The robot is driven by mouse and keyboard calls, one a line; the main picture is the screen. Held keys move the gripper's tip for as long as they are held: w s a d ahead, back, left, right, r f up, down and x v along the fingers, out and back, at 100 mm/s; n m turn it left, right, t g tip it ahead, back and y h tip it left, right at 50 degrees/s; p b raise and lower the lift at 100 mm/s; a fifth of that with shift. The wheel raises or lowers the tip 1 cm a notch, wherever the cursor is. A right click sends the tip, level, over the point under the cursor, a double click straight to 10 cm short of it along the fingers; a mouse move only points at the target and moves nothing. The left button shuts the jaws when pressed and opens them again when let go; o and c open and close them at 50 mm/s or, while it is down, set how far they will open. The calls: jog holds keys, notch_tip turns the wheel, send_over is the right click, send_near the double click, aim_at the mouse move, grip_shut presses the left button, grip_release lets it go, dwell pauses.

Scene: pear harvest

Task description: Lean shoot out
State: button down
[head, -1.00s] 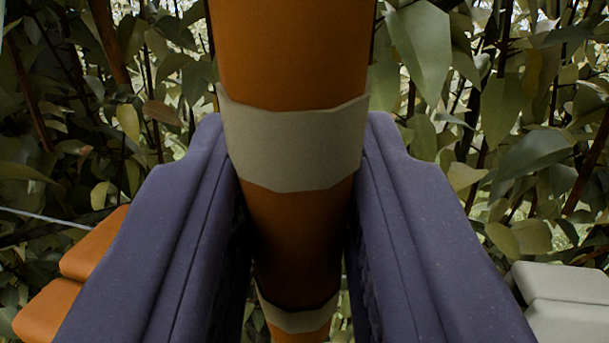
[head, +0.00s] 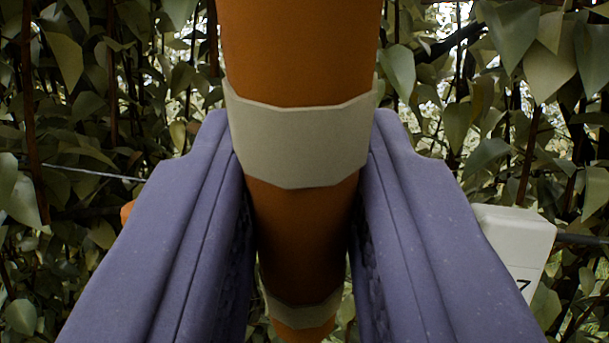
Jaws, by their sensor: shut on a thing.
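My gripper (head: 303,150) has its two purple-grey fingers closed on an orange-brown shoot (head: 300,60) with pale bands. The shoot stands close to upright between the fingers and runs out of the picture at the top. One pale band (head: 300,145) sits at the fingertips, and a second one (head: 303,312) shows lower down between the fingers. The inner faces of the fingers are in shadow. Where the shoot joins the plant is out of sight.
Dense leaves (head: 75,90) and thin dark stems fill the background on both sides. A white block (head: 510,245) with a dark mark, partly cut off by my right finger, is at the right. A thin wire (head: 90,172) crosses at the left.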

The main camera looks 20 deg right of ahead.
jog(key=c, duration=1)
grip_release()
jog(key=b+v, duration=0.3)
jog(key=v, duration=0.4)
jog(key=shift+s+b, duration=0.35)
jog(key=shift+a, duration=0.1)
